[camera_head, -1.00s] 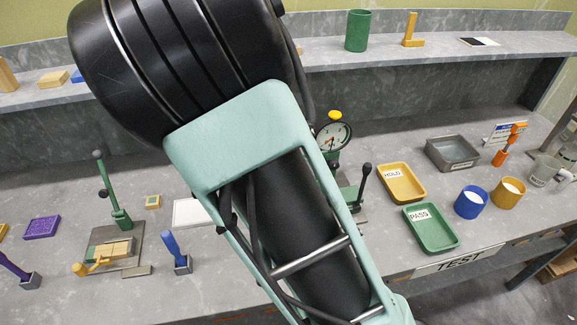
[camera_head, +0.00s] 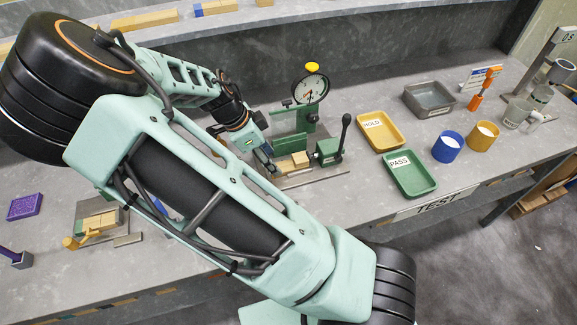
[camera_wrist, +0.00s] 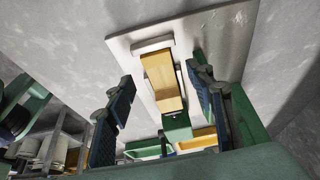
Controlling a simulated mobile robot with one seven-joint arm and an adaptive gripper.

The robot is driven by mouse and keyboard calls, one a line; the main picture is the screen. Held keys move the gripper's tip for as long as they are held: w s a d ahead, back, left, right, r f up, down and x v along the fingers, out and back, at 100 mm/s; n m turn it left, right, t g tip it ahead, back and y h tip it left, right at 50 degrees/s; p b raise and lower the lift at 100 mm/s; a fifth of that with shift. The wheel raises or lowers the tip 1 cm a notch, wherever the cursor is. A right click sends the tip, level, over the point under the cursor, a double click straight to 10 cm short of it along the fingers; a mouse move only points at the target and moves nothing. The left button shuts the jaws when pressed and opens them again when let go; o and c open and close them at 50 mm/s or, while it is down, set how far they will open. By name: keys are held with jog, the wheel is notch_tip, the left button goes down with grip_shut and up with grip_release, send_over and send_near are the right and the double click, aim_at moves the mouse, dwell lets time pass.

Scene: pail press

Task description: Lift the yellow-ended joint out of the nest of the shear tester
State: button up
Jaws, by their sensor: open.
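The shear tester (camera_head: 318,118) is a green press with a round dial gauge and a black-knobbed lever, at the middle of the bench. A wooden joint (camera_head: 293,163) lies in its nest; the joint also shows in the wrist view (camera_wrist: 158,72), with a deeper yellow part toward the bottom of that picture. My gripper (camera_head: 266,160) is at the left side of the nest in the head view. In the wrist view my gripper (camera_wrist: 162,74) is open, one blue-padded finger on each side of the joint, with gaps showing. Whether the fingers are down at joint height I cannot tell.
A yellow HOLD tray (camera_head: 379,141) and a green PASS tray (camera_head: 425,182) stand right of the tester, past its upright lever (camera_head: 343,133). Blue (camera_head: 447,147) and yellow (camera_head: 483,136) cups and a grey bin (camera_head: 428,108) stand farther right. A second fixture (camera_head: 100,219) is at left.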

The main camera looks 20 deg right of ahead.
jog(key=shift+x, duration=2)
jog(key=shift+a, duration=0.2)
jog(key=c, duration=1.2)
jog(key=shift+c, duration=0.2)
jog(key=shift+r, duration=0.1)
jog(key=shift+r, duration=0.55)
jog(key=s+a+r+p, duration=0.2)
jog(key=s+r+p, duration=0.2)
jog(key=s+r, duration=1)
jog(key=shift+d+p+v, duration=0.25)
jog(key=shift+p+v, duration=0.05)
jog(key=shift+v, duration=1.05)
